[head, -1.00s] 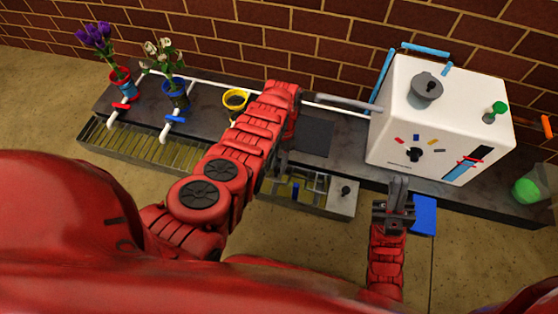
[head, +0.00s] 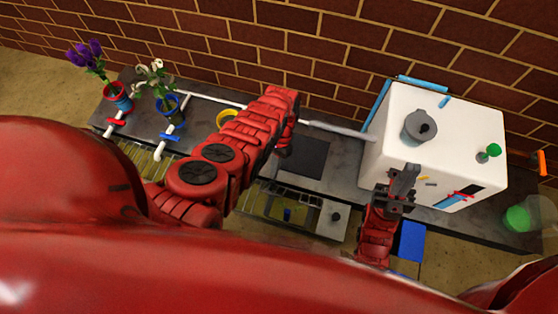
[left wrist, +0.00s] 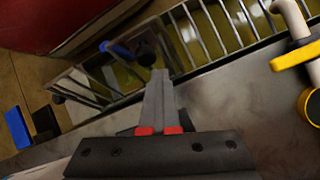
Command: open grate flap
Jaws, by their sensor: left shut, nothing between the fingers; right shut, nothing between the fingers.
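The framed barred section of the grate, which looks like the flap (head: 277,207), is at the front edge of the dark counter in the head view. It also shows in the left wrist view (left wrist: 97,85), with a blue piece (left wrist: 118,47) and a dark round knob (left wrist: 146,54) by it. I cannot tell whether it is raised. My left gripper (left wrist: 160,73) is shut and empty; its tips point at the grate close to the knob. In the head view my left arm mostly hides it (head: 285,150). My right gripper (head: 404,178) is shut and empty before the white box.
The white box (head: 440,135) stands on the counter (head: 345,165) at the right. Two flower pots (head: 118,97) and a yellow cup (head: 227,116) stand at the left and middle. A yellow-handled white pipe (left wrist: 293,57) is near my left gripper. A blue panel (head: 409,241) hangs in front.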

